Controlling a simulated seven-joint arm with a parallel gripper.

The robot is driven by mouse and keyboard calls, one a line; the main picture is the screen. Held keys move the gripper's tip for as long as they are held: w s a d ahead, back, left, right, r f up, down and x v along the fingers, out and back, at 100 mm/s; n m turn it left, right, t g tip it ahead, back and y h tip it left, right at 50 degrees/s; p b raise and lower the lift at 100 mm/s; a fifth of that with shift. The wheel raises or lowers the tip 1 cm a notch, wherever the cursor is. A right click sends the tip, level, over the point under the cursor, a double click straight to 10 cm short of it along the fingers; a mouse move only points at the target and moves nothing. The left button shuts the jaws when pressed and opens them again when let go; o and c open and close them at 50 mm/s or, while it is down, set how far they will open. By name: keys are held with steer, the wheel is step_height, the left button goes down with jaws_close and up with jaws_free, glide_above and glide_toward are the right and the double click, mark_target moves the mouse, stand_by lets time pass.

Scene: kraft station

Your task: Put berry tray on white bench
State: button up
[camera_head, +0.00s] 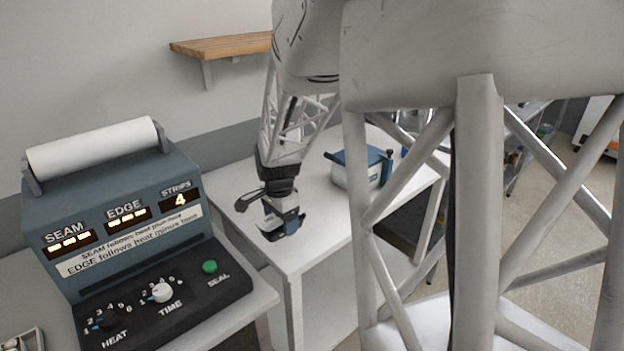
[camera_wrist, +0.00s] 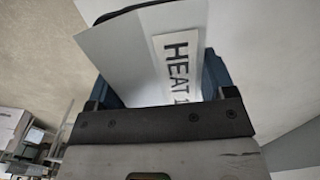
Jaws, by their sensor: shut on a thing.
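My gripper (camera_head: 283,222) points down at the white bench (camera_head: 235,185), over or near its front left part; I cannot tell whether what it holds touches the top. In the wrist view my gripper (camera_wrist: 158,88) has its blue fingers shut on a pale, flat-faced thing (camera_wrist: 130,55) with a white label (camera_wrist: 180,68) reading "HEAT 1".
A blue and white container (camera_head: 358,168) stands farther back on the bench. A sealing machine (camera_head: 120,220) with a white roll, knobs and a green button stands at left. A wooden shelf (camera_head: 225,46) is on the wall. Bare bench top lies around the gripper.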

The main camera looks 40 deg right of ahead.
steer(key=w+d, duration=0.2)
steer(key=w, duration=0.2)
steer(key=w+d+f, duration=0.1)
steer(key=w+d, duration=0.1)
steer(key=w, duration=0.3)
steer(key=w+d, duration=0.2)
steer(key=w, duration=0.3)
steer(key=shift+w+d+f, duration=0.15)
steer(key=shift+w+f, duration=0.1)
steer(key=shift+f, duration=0.1)
steer(key=shift+f, duration=1.65)
steer(key=shift+f, duration=0.15)
steer(key=o, duration=1)
steer(key=shift+c, duration=0.2)
step_height(320, 180, up, 12)
